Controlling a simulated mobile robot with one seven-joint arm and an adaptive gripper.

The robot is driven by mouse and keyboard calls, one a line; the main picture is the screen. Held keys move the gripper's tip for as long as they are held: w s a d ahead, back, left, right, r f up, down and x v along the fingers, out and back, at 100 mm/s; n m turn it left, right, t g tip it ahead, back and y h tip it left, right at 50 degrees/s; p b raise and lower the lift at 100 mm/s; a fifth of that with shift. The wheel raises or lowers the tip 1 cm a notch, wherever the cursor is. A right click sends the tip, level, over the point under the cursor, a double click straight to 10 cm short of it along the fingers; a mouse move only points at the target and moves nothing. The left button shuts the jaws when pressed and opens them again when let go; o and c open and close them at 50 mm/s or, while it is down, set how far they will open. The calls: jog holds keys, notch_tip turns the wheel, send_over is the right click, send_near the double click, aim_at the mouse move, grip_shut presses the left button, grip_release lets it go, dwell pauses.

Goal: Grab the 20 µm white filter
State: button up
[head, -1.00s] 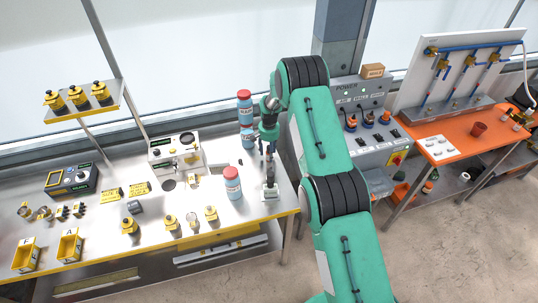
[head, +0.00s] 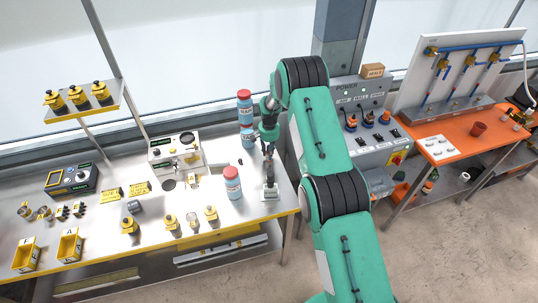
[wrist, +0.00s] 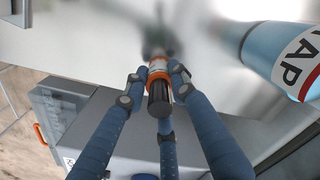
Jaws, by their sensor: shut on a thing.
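My gripper (wrist: 157,72) has its blue fingers closed around a small cylinder (wrist: 159,96). The cylinder has a black ribbed end, orange bands and a pale label too small to read, so I cannot tell if it is the 20 µm white filter. In the head view, my gripper (head: 268,160) points down near the right end of the steel bench. Right below it is a small pale grey block-like piece (head: 270,193) on the bench; I cannot tell whether the held cylinder touches it.
A blue bottle with a red cap (head: 232,183) stands close left of my gripper, with more bottles (head: 245,108) behind. Yellow-and-black fittings (head: 170,222) stand along the bench front. Yellow trays (head: 69,246) sit at the far left. An orange table (head: 462,135) stands at right.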

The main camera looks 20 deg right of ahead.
jog(key=shift+r, duration=0.15)
jog(key=shift+r, duration=1.7)
jog(key=s+a+r+b, duration=0.1)
jog(key=s, duration=1.5)
jog(key=shift+r, duration=0.2)
jog(key=shift+a, duration=0.1)
